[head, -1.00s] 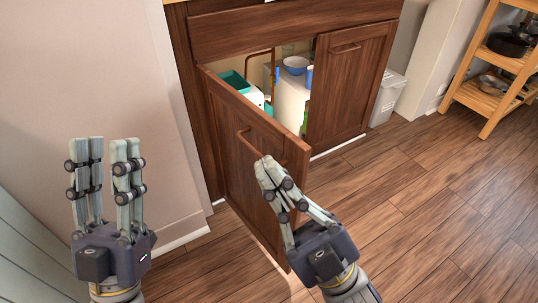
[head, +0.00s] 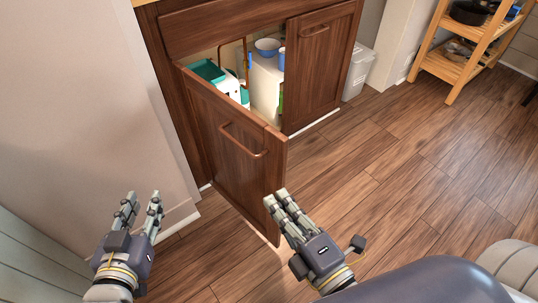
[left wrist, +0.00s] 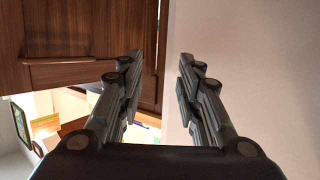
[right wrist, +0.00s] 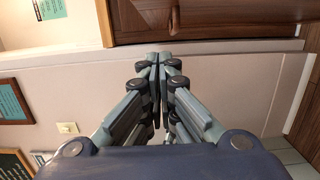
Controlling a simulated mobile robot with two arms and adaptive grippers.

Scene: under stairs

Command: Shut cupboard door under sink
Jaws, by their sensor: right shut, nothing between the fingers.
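The wooden left cupboard door (head: 222,140) stands open in the head view, swung out into the room, its bar handle (head: 243,142) facing me. The cupboard's right door (head: 318,62) is closed. My right gripper (head: 276,198) is shut and empty, its fingertips by the lower part of the open door's free edge; I cannot tell whether they touch it. Its closed fingers also show in the right wrist view (right wrist: 160,62). My left gripper (head: 140,203) is open and empty, near the wall left of the cupboard. In the left wrist view (left wrist: 160,70) its fingers are apart.
A white bin (head: 359,72) stands right of the cupboard, with a wooden shelf (head: 462,55) beyond. The floor (head: 400,170) before the cupboard is clear.

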